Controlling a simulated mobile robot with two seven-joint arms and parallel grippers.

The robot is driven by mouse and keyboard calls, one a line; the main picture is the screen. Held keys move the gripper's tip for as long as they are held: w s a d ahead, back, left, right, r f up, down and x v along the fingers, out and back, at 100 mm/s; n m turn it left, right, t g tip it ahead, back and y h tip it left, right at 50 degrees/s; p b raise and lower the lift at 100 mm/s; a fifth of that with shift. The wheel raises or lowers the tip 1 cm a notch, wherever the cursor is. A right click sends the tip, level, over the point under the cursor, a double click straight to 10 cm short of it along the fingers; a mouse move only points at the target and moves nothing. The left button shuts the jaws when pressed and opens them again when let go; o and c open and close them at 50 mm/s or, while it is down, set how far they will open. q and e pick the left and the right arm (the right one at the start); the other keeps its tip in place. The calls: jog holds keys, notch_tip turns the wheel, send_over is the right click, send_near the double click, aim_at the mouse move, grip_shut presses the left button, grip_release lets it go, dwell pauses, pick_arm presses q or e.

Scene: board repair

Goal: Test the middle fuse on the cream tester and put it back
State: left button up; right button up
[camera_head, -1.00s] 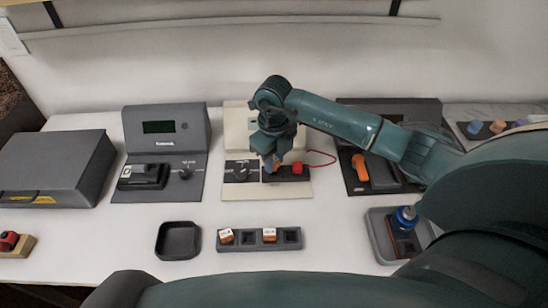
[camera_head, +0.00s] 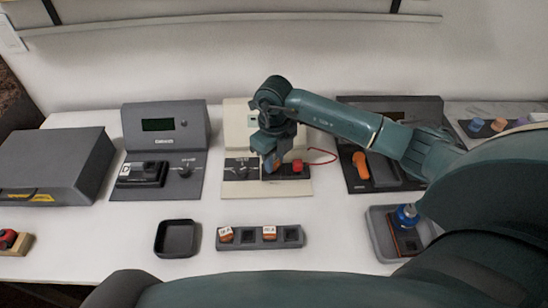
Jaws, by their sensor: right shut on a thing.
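The cream tester (camera_head: 237,187) stands at the back middle, with a dark front panel, a knob (camera_head: 240,171) and a red block (camera_head: 298,166) on its right. My right gripper (camera_head: 271,167) points down over the dark panel, between the knob and the red block. It is shut on a small fuse, mostly hidden by the fingers; I cannot tell whether the fuse is seated in the tester. The dark fuse rack (camera_head: 258,245) in front holds two orange fuses with white tops, one at the left (camera_head: 225,234) and one further right (camera_head: 269,232). Two of its slots look empty.
A dark empty tray (camera_head: 176,252) sits left of the rack. A grey tester (camera_head: 165,116) stands left of the cream one, and a dark station with an orange lever (camera_head: 361,166) to the right. A grey tray (camera_head: 377,233) holds a blue-topped item (camera_head: 405,216).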

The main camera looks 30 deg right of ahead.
jog(key=shift+f+b, duration=0.35)
jog(key=shift+f, duration=0.2)
dwell(0.8)
jog(key=o, duration=1.4)
jog(key=shift+c, duration=0.2)
jog(key=shift+r, duration=0.2)
jog(key=shift+r+p, duration=1.05)
jog(key=shift+r, duration=0.3)
jog(key=shift+r, duration=0.1)
jog(key=shift+r+p, duration=2.1)
jog(key=shift+r, duration=0.85)
